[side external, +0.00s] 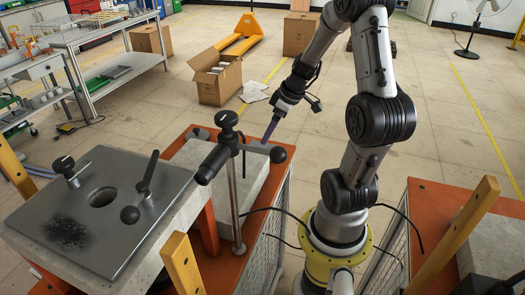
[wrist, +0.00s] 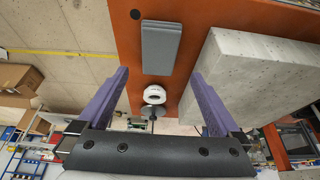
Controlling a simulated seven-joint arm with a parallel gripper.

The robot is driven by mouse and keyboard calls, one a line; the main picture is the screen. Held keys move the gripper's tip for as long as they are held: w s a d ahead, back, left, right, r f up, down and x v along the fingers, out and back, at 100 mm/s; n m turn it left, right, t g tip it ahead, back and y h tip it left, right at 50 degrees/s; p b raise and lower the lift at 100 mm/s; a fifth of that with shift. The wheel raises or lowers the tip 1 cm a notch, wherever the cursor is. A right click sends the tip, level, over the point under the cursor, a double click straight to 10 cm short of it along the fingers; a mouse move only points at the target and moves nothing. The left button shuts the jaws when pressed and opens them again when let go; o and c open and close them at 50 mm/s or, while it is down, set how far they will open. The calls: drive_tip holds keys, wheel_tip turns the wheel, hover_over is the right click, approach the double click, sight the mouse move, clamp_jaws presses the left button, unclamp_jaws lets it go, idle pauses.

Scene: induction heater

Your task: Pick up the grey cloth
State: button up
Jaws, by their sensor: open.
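A flat grey rectangle, which looks like the folded grey cloth (wrist: 161,46), lies on the orange-brown bench top (wrist: 118,18) in the wrist view. It sits beyond my fingertips, roughly centred between them and apart from them. My gripper (wrist: 160,74) is open and empty, its two purple fingers spread on either side. In the side external view my gripper (side external: 270,131) hangs near the far end of the bench, beside the pale concrete slab. I cannot make out the cloth in that view.
A white roll-like object (wrist: 154,94) stands near the cloth. A concrete slab (wrist: 255,75) lies to the right in the wrist view. In the side view, a black clamp stand (side external: 232,165) and a metal plate with a round hole (side external: 120,215) stand nearer. Cardboard boxes (side external: 217,80) are on the floor.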

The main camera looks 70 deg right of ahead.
sight(263, 147)
drive_tip(key=shift+s+x, duration=0.2)
drive_tip(key=shift+x, duration=3.6)
drive_tip(key=shift+d+f, duration=0.1)
drive_tip(key=shift+f, duration=0.15)
drive_tip(key=shift+c, duration=0.3)
drive_tip(key=c, duration=1.3)
drive_tip(key=shift+c, duration=0.2)
drive_tip(key=shift+r, duration=0.2)
